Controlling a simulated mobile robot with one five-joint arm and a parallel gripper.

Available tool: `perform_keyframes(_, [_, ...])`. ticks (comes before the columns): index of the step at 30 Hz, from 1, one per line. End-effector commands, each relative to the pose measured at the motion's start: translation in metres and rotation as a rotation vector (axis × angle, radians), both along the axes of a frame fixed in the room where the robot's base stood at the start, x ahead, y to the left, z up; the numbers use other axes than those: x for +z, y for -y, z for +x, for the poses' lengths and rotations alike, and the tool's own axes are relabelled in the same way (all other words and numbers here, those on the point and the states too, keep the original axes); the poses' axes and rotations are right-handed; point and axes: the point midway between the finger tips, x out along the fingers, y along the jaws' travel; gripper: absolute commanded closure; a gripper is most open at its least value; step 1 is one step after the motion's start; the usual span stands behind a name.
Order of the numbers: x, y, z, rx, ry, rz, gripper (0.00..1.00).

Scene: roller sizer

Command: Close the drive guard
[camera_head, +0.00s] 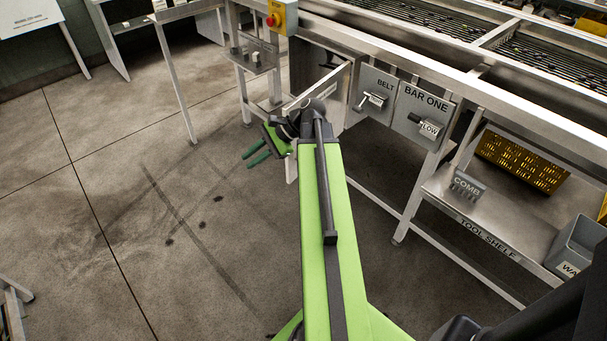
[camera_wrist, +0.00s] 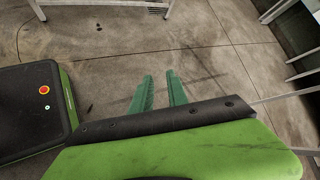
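The drive guard appears to be the grey metal panel (camera_head: 338,97) that stands out from the machine front, left of the BELT plate. It looks swung open, with a dark recess behind its top edge. My arm hides its lower part. My gripper (camera_head: 257,154) is left of the panel's outer end, over open floor, with its green fingers pointing left, away from the panel. In the wrist view my gripper's fingers (camera_wrist: 158,92) are apart with only floor between them. The guard cannot be made out in the wrist view.
A BELT crank (camera_head: 373,99) and a BAR ONE handle (camera_head: 423,124) stick out right of the panel. A red stop button (camera_head: 271,20) is above left. The tool shelf (camera_head: 440,190) holds a COMB block (camera_head: 467,186) and a yellow crate (camera_head: 522,162). Floor at left is clear.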

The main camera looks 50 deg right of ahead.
Motion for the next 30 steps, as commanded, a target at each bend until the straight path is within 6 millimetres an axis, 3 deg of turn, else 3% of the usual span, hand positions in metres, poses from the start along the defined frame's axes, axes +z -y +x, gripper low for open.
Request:
perform_keyframes(1, [-0.042, 0.036, -0.010, -0.114, 0.007, 0.088, 0.80])
perform_keyframes(3, [-0.056, 0.080, -0.028, -0.265, 0.023, 0.231, 0.80])
perform_keyframes(9, [-0.081, 0.195, -0.105, -0.596, 0.109, 0.621, 0.80])
perform_keyframes(12, [-0.083, 0.233, -0.143, -0.686, 0.153, 0.764, 0.80])
perform_keyframes(16, [-0.079, 0.259, -0.175, -0.742, 0.192, 0.871, 0.80])
perform_keyframes(20, [-0.073, 0.265, -0.185, -0.755, 0.203, 0.905, 0.80])
perform_keyframes(25, [-0.071, 0.261, -0.176, -0.752, 0.201, 0.903, 0.80])
perform_keyframes(30, [-0.072, 0.249, -0.143, -0.750, 0.201, 0.903, 0.80])
